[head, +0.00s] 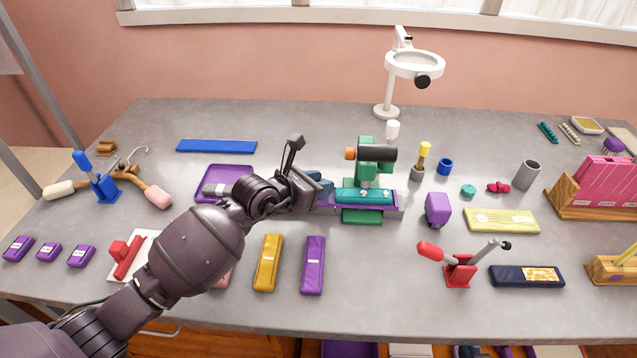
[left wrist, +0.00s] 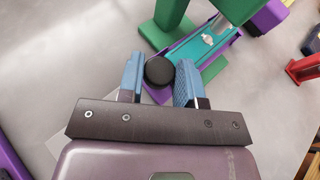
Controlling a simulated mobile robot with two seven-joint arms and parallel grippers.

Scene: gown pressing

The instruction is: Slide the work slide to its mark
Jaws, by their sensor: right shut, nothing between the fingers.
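The work slide (head: 364,196) is a teal piece with small pale parts on it, in a purple channel (head: 391,212) under the green press (head: 376,172). It also shows at the top of the left wrist view (left wrist: 212,39). My left gripper (head: 318,186) is at the left end of the channel. In the left wrist view its blue fingers (left wrist: 159,80) lie against both sides of a round black knob (left wrist: 159,71) at the slide's near end. How the knob joins the slide is hidden. I cannot make out the mark. My right gripper is in neither view.
A purple tray (head: 236,170) lies behind my left arm. A red toggle clamp (head: 460,271) stands at front right. The magnifier lamp (head: 388,110) is behind.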

